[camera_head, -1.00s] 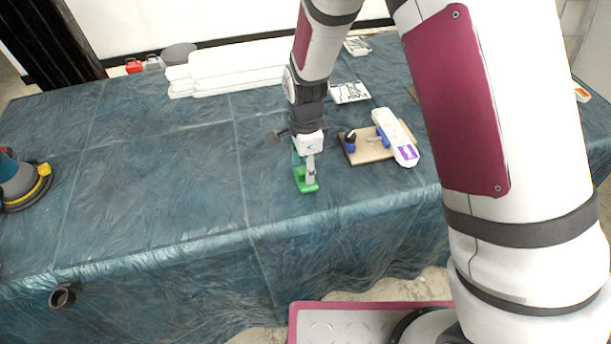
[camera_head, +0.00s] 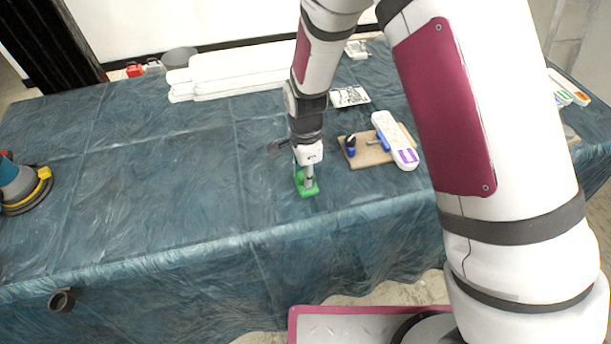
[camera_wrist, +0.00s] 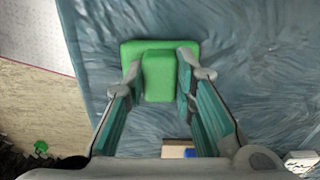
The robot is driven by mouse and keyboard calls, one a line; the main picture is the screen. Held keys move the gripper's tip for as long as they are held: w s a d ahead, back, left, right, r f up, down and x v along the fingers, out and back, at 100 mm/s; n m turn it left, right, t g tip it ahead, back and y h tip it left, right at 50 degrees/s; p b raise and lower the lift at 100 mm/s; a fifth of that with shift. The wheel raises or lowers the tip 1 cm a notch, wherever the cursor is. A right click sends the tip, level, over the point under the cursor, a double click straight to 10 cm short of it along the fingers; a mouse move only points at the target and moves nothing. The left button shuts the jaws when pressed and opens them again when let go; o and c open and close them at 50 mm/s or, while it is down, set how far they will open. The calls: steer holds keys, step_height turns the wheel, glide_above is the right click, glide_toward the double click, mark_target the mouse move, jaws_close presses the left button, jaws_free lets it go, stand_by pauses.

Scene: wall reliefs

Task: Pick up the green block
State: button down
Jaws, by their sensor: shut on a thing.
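The green block (camera_head: 307,189) lies on the blue covered table (camera_head: 180,190) near its front edge. It also shows in the wrist view (camera_wrist: 158,76), with a wide flat base and a narrower raised part. My gripper (camera_head: 309,180) points down at it from above. In the wrist view my gripper (camera_wrist: 160,74) has its two fingers against the left and right sides of the raised part. The gripper is shut on the block. Part of the block is hidden behind the fingers in the head view. I cannot tell any gap between block and table.
A wooden board (camera_head: 370,157) with blue-handled items and a white device (camera_head: 395,141) lies close to the right. White stacked pieces (camera_head: 225,74) lie at the back. A teal and yellow tool (camera_head: 22,185) stands at the left edge. The table left of the block is clear.

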steer(key=shift+r, duration=0.45)
steer(key=r, duration=0.2)
steer(key=shift+s+r, duration=0.35)
steer(key=shift+r, duration=0.05)
steer(key=s+d+r, duration=0.1)
steer(key=s+d, duration=0.2)
steer(key=s, duration=1.2)
steer(key=shift+r+p, duration=0.15)
steer(key=shift+p, duration=0.15)
